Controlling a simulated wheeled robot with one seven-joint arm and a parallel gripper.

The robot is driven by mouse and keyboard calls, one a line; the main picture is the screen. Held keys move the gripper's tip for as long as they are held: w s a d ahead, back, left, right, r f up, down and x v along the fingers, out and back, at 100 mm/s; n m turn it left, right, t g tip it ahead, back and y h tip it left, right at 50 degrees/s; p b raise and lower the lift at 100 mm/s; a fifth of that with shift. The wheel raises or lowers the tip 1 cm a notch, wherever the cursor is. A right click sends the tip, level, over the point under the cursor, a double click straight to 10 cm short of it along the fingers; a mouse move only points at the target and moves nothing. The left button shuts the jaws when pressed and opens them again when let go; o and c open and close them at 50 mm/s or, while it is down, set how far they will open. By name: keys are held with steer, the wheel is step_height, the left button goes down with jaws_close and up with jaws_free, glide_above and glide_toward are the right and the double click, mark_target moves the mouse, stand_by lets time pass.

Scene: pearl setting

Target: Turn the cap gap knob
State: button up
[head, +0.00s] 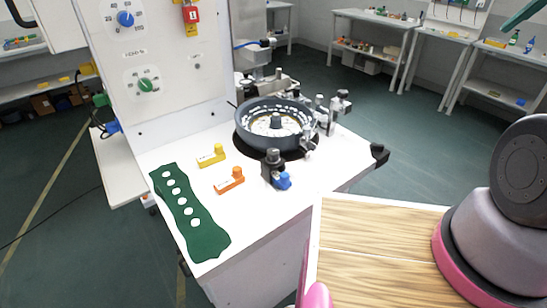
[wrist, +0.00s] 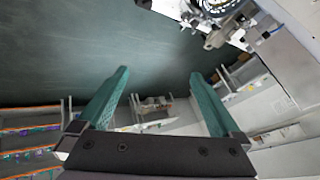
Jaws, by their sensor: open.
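I cannot read a label that marks the cap gap knob. A blue knob (head: 283,180) sits low on a dark post assembly at the front of the round bowl machine (head: 240,126). A blue dial knob (head: 125,18) with a numbered scale is on the white upright panel, and a green knob (head: 146,85) is below it. My gripper (wrist: 159,74) shows in the wrist view with its teal fingers wide apart and nothing between them. In the head view a teal finger part shows at the top right corner, far from all these knobs.
A yellow block (head: 211,156), an orange block (head: 230,181) and a green strip with holes (head: 185,212) lie on the white worktop (head: 165,152). A red padlock tag (head: 190,14) hangs on the panel. A wooden surface (head: 375,250) is in front. Shelved benches stand behind open floor.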

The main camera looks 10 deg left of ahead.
stand_by(0.4)
steer(key=shift+w+a, duration=0.1)
steer(key=shift+a, duration=0.05)
steer(key=c, duration=0.5)
steer(key=w+a+f+n+g, duration=0.3)
steer(key=w+a+f+n, duration=0.15)
steer(key=a+n, duration=0.35)
steer(key=n+g+h, duration=0.2)
steer(key=n+g, duration=0.2)
steer(key=n, duration=1.7)
glide_above(273, 151)
step_height(273, 151, down, 20)
step_height(273, 151, down, 10)
steer(key=shift+f, duration=0.15)
jaws_close()
